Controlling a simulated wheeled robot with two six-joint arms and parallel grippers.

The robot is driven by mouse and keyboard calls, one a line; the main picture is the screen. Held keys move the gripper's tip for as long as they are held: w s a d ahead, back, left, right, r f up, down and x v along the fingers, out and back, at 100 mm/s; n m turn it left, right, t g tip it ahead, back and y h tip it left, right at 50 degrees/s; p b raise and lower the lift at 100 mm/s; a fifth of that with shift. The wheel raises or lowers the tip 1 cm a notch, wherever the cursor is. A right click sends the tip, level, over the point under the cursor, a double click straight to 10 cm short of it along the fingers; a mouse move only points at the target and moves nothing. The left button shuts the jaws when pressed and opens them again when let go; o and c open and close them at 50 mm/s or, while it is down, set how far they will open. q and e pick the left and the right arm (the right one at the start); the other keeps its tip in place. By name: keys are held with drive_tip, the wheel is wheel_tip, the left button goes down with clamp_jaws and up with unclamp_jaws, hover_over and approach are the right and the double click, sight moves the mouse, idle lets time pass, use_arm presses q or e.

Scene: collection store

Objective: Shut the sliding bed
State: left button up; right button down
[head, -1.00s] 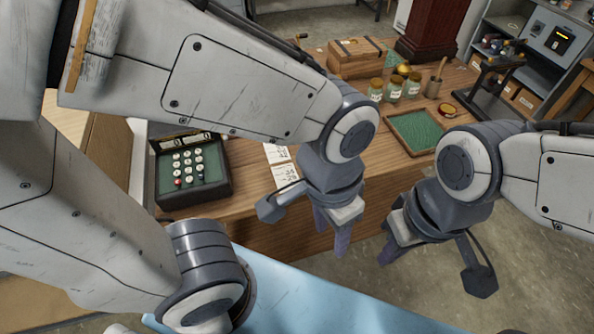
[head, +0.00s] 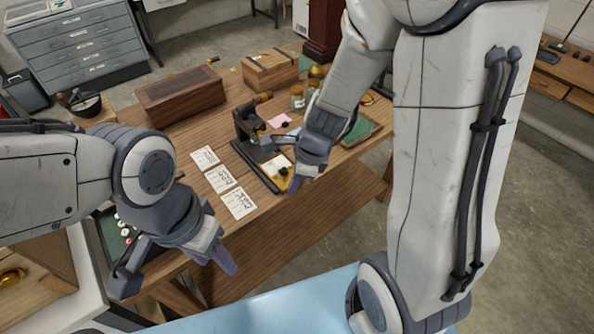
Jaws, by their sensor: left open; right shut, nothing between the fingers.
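A small black press (head: 250,122) stands mid-table, with a dark upright and a low base. Its sliding bed, a flat tray with a yellowish surface (head: 270,168), sticks out toward the table's front edge. My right gripper (head: 296,184) is shut and empty at the bed's front right end. It hides part of the bed, and I cannot tell whether it touches. My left gripper (head: 222,258) is open and empty, off to the left near the table's front edge, apart from the press.
Several written cards (head: 222,178) lie left of the press. A dark wooden box (head: 181,96) and a lighter box (head: 270,70) stand behind. A green-lined tray (head: 358,130) and jars (head: 298,98) are to the right.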

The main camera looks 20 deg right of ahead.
drive_tip(key=w+d+f+m+h, duration=0.1)
drive_tip(key=w+d+f+m, duration=0.15)
drive_tip(key=d+m, duration=0.6)
use_arm(q)
drive_tip(key=shift+f+b, duration=2.25)
drive_tip(key=shift+b, duration=0.15)
use_arm(e)
drive_tip(key=shift+m, duration=0.35)
drive_tip(key=shift+w+a+f, duration=0.5)
drive_tip(key=shift+w+f, duration=0.35)
drive_tip(key=shift+f, duration=0.95)
drive_tip(key=shift+w+a+f, duration=0.55)
drive_tip(key=shift+w+f, duration=0.35)
drive_tip(key=shift+f, duration=0.9)
drive_tip(key=shift+w+a+f, duration=0.5)
drive_tip(key=shift+w+f, duration=0.35)
drive_tip(key=shift+f, duration=0.95)
